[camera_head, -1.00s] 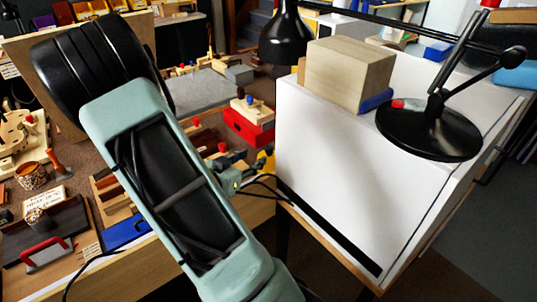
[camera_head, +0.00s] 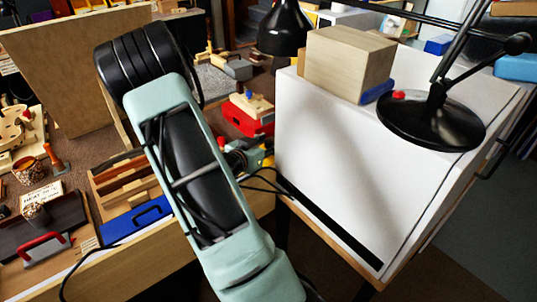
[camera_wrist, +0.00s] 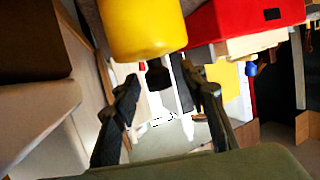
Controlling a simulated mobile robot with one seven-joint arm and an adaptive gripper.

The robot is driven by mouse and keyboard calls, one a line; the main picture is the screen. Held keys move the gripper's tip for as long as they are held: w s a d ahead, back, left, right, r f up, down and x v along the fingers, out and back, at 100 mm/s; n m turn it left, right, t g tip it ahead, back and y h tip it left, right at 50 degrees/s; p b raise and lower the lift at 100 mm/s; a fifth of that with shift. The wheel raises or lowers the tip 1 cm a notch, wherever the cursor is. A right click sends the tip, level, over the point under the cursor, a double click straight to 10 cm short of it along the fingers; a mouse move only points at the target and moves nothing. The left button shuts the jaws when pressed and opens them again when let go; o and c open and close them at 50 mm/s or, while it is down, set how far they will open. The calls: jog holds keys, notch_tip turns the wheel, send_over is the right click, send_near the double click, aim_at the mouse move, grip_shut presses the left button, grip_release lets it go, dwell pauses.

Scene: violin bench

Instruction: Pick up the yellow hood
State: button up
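The yellow hood (camera_wrist: 143,28), a smooth rounded yellow form, is large at the top of the wrist view, and its upper part is cut off by the picture edge. My gripper (camera_wrist: 161,78) is open, its two dark fingers apart just below the hood in that view. The fingers do not appear to hold anything. A small dark piece shows under the hood between the fingertips. In the head view my arm covers much of the middle, and only a small yellow patch (camera_head: 268,161) shows beside the white cabinet; I cannot tell whether it is the hood.
A red box (camera_wrist: 245,14) is close to the right of the hood in the wrist view. In the head view, a white cabinet (camera_head: 335,180) with a wooden block (camera_head: 345,62) and black lamp base (camera_head: 430,125) is right of my arm. A blue-fronted tray (camera_head: 135,222) lies left.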

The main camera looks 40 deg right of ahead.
grip_shut()
jog(key=shift+r, duration=0.15)
